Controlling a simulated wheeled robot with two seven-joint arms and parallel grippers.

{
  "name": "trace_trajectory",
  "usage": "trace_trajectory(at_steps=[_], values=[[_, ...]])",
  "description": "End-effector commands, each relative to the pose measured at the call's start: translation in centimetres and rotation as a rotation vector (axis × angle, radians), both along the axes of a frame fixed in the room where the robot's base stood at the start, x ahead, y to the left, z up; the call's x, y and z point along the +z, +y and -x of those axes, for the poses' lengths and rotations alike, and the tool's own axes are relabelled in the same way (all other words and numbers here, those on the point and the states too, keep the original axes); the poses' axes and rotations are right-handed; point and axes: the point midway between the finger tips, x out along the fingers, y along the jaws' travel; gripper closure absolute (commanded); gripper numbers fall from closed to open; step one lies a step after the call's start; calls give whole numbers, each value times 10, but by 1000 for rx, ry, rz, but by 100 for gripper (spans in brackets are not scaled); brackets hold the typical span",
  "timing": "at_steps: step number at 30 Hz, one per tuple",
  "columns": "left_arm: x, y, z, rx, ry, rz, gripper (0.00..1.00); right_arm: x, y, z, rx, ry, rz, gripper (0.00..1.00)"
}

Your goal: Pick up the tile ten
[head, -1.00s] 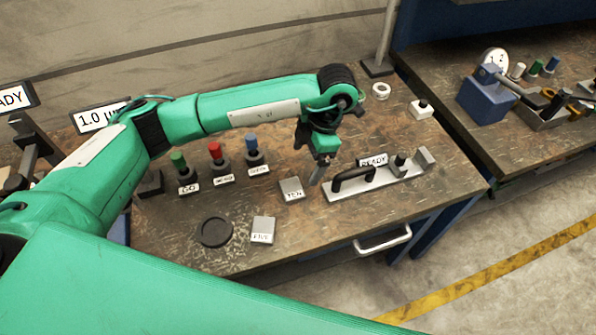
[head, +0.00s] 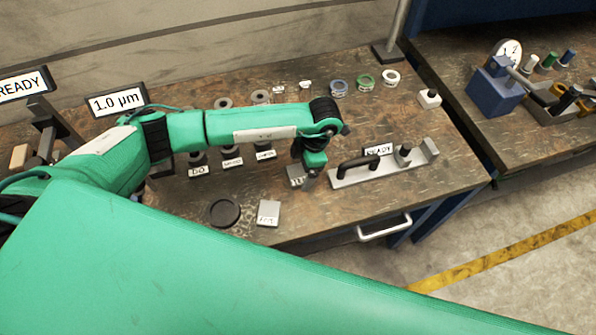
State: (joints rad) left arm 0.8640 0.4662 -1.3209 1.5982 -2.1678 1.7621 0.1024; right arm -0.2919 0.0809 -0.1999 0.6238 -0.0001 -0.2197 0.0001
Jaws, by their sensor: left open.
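The tile ten (head: 294,176) is a small grey block with a white label. It lies on the brown workbench (head: 330,218) in the head view, partly hidden by my left gripper. My left gripper (head: 308,180) points down at the tile's right side and is open. Whether its fingers are around the tile or just above it, I cannot tell. My right gripper is not in view.
A metal plate with a black handle (head: 358,169) stands close right of the gripper. A round black disc (head: 224,212) lies to the left. Labelled posts stand behind, partly hidden by my arm. Coloured rings (head: 364,82) lie at the back.

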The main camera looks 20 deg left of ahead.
Motion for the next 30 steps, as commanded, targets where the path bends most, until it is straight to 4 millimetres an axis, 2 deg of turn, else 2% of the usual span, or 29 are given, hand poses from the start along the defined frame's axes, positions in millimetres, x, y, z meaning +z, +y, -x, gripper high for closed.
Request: trace_trajectory(at_steps=[1,5,12,14,23,30], values=[[-5,1,2,1,4,0,11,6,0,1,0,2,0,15],[-17,4,3,-1,1,1,11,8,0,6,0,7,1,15],[-20,4,3,-1,0,1,11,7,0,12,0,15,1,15],[-20,4,3,-1,0,1,21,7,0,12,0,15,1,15],[-20,4,3,-1,0,1,80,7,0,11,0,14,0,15],[-18,4,3,-1,-2,1,80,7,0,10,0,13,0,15]])
